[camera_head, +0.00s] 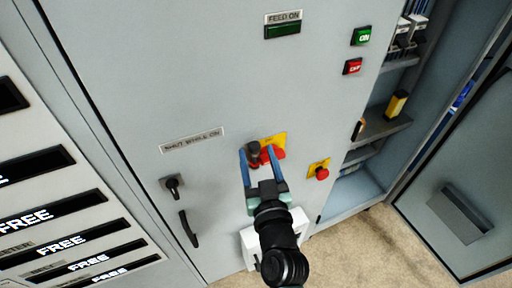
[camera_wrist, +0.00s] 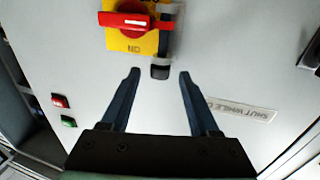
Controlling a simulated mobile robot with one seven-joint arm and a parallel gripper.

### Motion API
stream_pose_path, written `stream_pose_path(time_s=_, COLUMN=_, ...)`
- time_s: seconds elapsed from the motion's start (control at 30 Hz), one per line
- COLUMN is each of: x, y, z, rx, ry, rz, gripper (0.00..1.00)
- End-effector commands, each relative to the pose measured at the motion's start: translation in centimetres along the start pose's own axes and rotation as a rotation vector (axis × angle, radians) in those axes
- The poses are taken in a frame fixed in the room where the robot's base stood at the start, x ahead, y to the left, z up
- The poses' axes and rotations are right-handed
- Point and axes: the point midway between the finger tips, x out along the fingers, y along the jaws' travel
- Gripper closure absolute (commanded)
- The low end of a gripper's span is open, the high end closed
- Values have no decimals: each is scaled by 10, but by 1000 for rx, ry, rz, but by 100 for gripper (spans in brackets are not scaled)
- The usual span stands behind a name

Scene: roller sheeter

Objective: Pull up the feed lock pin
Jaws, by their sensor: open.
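The feed lock pin appears to be the dark-capped part (camera_head: 253,148) beside a red rotary handle on the cabinet front. In the wrist view its black end (camera_wrist: 160,72) hangs below a grey bracket at the handle's right. My gripper (camera_head: 257,151) is open, with two blue fingers pointing at the cabinet. In the wrist view the black end shows between my fingertips (camera_wrist: 159,75), with gaps on both sides. I cannot tell whether the tips reach its depth. The red handle (camera_wrist: 124,20) lies across a yellow plate (camera_wrist: 130,43). The fingers partly hide this area in the head view.
A red emergency button (camera_head: 321,173) on yellow sits to the right. A key switch (camera_head: 173,185) and black door handle (camera_head: 188,229) are at lower left. Green (camera_head: 362,36) and red (camera_head: 353,67) buttons are at upper right. An open cabinet door (camera_head: 458,170) stands far right.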

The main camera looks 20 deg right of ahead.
Motion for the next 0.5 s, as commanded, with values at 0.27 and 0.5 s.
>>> stream_pose_path(time_s=0.27, x=17, y=0, z=0, rx=0, ry=0, rz=-1, gripper=38)
stream_pose_path(time_s=0.5, x=18, y=0, z=0, rx=0, ry=0, rz=-1, gripper=38)
